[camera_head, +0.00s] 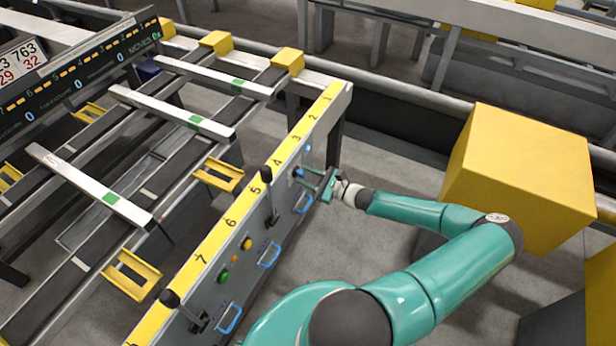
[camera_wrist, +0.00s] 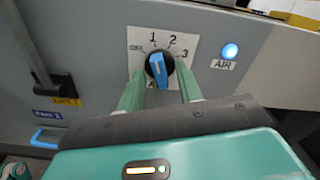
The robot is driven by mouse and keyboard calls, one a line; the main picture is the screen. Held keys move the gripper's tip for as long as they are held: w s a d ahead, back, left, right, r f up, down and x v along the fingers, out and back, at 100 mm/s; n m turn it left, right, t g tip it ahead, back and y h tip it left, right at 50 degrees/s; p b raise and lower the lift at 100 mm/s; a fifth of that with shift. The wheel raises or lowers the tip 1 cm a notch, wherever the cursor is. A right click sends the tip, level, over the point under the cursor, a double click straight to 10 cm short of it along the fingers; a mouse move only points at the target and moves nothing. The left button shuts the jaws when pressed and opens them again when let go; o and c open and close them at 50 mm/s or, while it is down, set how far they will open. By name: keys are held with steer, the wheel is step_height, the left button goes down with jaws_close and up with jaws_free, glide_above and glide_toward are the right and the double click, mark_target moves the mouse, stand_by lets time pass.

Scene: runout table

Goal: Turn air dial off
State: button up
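The air dial (camera_wrist: 157,68) is a black round knob with a blue handle on a white plate in the wrist view. The plate is marked with OFF at the left and 1, 2 and 3 across the top and right. The blue handle stands nearly upright; I cannot tell which mark it points to. My gripper (camera_wrist: 160,82) is open, with one green finger on each side of the dial. Whether the fingers touch it is unclear. In the head view my gripper (camera_head: 312,180) is at the grey panel's front, largely hiding the dial.
A blue lamp (camera_wrist: 230,51) is lit above the AIR label. A black lever (camera_wrist: 52,85) stands left of the dial. The grey control panel (camera_head: 240,285) has a yellow numbered top, buttons and blue handles. A large yellow box (camera_head: 520,175) stands right of my arm.

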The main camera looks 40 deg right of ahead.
steer(key=shift+c, duration=0.2)
jaws_close()
steer(key=n, duration=0.3)
steer(key=shift+n, duration=2.3)
steer(key=shift+o, duration=0.2)
jaws_free()
